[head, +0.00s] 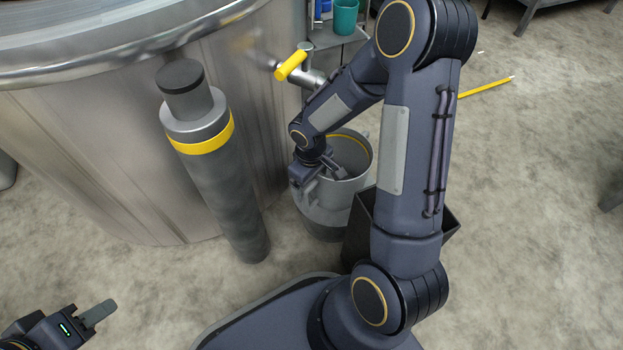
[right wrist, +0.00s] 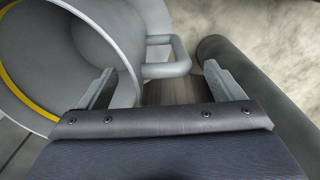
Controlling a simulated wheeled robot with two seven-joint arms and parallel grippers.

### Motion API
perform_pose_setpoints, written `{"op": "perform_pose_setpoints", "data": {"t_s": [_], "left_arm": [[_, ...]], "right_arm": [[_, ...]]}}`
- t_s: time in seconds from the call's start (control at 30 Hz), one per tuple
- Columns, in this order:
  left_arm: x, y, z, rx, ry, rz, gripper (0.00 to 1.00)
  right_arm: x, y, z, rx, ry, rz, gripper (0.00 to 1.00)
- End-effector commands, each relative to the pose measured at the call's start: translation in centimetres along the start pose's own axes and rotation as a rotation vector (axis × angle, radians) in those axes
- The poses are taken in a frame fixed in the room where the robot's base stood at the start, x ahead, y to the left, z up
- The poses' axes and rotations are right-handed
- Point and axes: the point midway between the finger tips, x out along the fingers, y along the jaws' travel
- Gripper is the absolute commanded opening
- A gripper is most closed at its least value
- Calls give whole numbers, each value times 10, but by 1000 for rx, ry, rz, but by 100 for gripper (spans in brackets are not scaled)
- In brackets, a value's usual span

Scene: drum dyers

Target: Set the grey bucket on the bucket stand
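The grey bucket (head: 350,190), with a yellow ring inside its rim, stands upright beside the large metal drum in the head view. A darker grey section shows low under it; I cannot tell whether this is its base or a stand. In the right wrist view the bucket (right wrist: 85,50) fills the left, with its side handle (right wrist: 167,70) jutting right. My right gripper (head: 322,180) is open at the bucket's side; in its wrist view (right wrist: 160,82) the handle lies between and ahead of the spread fingers. My left gripper (head: 92,318) is at the lower left, empty, with one finger clearly visible.
The metal drum (head: 80,140) with a yellow-handled tap (head: 291,65) fills the left. A dark post with a yellow band (head: 225,185) leans near the bucket; a dark open bin (head: 357,232) stands right of it. A yellow stick (head: 485,87) lies on open floor.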

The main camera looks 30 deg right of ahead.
Motion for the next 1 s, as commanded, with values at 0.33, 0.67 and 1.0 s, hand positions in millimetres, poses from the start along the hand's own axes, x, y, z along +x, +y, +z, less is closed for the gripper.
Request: {"op": "perform_pose_setpoints", "data": {"t_s": [0.33, 0.67, 1.0], "left_arm": [[-7, 3, -4, 0, 0, 0, 36], [-31, 14, -16, 0, 0, 0, 36], [-34, 15, -17, 0, 0, 0, 36]], "right_arm": [[-14, 0, 0, 1, 1, 0, 87], [-68, 0, 0, 1, 2, 1, 87], [-78, 0, 0, 0, 0, 0, 87]]}}
